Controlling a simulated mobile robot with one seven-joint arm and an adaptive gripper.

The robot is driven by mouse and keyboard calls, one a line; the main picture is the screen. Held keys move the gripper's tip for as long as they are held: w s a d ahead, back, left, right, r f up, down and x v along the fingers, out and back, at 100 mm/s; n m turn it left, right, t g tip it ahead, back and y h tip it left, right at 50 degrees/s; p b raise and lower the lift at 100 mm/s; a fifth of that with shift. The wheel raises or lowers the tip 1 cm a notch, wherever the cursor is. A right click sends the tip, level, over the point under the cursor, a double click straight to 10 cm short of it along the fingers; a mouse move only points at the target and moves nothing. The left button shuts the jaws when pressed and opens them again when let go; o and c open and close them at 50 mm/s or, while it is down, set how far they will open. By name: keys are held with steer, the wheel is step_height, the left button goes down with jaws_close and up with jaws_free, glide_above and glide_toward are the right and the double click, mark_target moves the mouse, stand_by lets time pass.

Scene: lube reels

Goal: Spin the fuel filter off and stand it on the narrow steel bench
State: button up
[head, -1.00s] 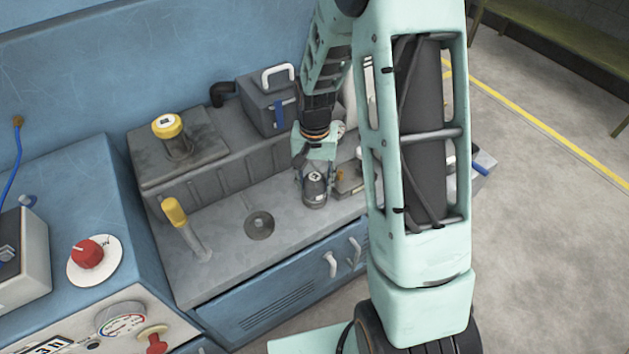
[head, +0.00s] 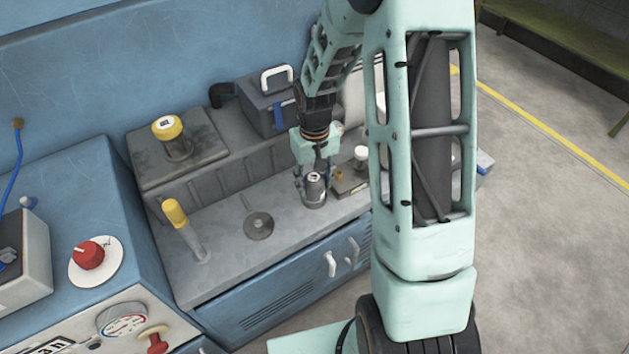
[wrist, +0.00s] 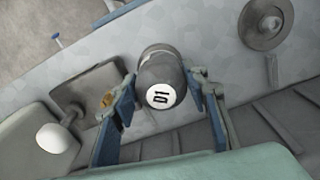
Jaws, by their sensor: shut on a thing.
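The fuel filter looks to be a dark grey rounded canister (head: 314,188) standing upright on the grey worktop. Its white cap label, marked D1, shows in the wrist view (wrist: 160,93). My gripper (head: 313,180) reaches down from above and is shut on the filter, with a blue-padded finger on each side in the wrist view. The filter's lower end meets a round base at the worktop; the joint is too small to read. A long olive-green bench (head: 570,38) is at the far upper right in the head view; I cannot tell whether it is the narrow steel bench.
A small tray (head: 350,187) with a white-capped post (head: 361,153) stands close right of the filter. A yellow-handled post (head: 176,213), a round drain (head: 258,226) and a grey box (head: 268,105) are nearby. Open floor lies to the right.

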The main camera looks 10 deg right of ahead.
steer(key=n, duration=0.1)
steer(key=n+p, duration=0.1)
steer(key=n, duration=0.1)
steer(key=shift+s+f+n, duration=0.15)
steer(key=shift+s+n, duration=0.05)
steer(key=shift+n, duration=0.1)
steer(key=shift+d+f+n, duration=0.1)
steer(key=shift+n, duration=0.4)
steer(key=o, duration=1)
steer(key=shift+o, duration=1.3)
steer(key=shift+w, duration=0.15)
steer(key=shift+o, duration=0.6)
steer(key=shift+w, duration=0.1)
